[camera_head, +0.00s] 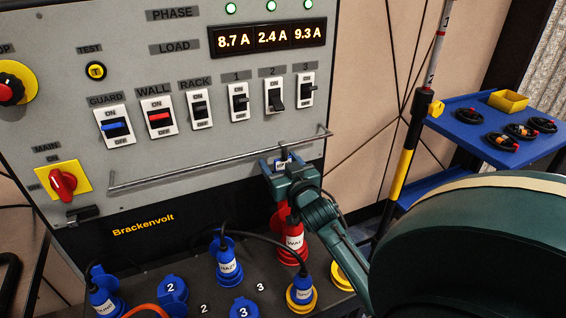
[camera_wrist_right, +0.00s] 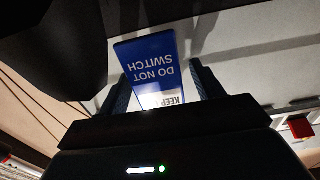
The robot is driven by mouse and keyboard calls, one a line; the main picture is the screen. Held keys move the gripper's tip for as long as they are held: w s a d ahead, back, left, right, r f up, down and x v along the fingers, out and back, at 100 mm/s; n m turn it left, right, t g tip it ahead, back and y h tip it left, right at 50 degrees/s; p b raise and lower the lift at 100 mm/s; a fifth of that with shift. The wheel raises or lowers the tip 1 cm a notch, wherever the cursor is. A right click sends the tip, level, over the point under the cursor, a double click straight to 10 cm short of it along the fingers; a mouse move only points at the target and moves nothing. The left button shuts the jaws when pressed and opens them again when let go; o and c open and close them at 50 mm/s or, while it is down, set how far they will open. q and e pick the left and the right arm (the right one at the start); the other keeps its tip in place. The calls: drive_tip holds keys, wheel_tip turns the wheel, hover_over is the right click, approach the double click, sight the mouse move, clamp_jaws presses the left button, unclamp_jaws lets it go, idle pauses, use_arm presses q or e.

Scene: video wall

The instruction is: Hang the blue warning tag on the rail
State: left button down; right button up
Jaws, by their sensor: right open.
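The blue warning tag (camera_wrist_right: 150,62) shows large in the right wrist view, with white lettering reading "DO NOT SWITCH" upside down. It stands between the two fingers of my right gripper (camera_wrist_right: 163,88), which are open on either side of it. In the head view my right gripper (camera_head: 282,165) is at the right part of the rail (camera_head: 200,168), just under the bar. A small part of the tag (camera_head: 283,161) shows between the fingers there. Its upper end is close to the rail; whether it hooks over the bar is too small to tell. My left gripper is out of view.
The grey panel (camera_head: 190,60) behind the rail carries switches and a red main knob (camera_head: 63,183). Below stand a red plug (camera_head: 291,240) and several blue plugs and caps. A blue trolley (camera_head: 475,140) is at the right, behind a striped pole (camera_head: 405,160).

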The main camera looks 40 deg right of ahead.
drive_tip(key=v, duration=1.3)
drive_tip(key=shift+s, duration=0.1)
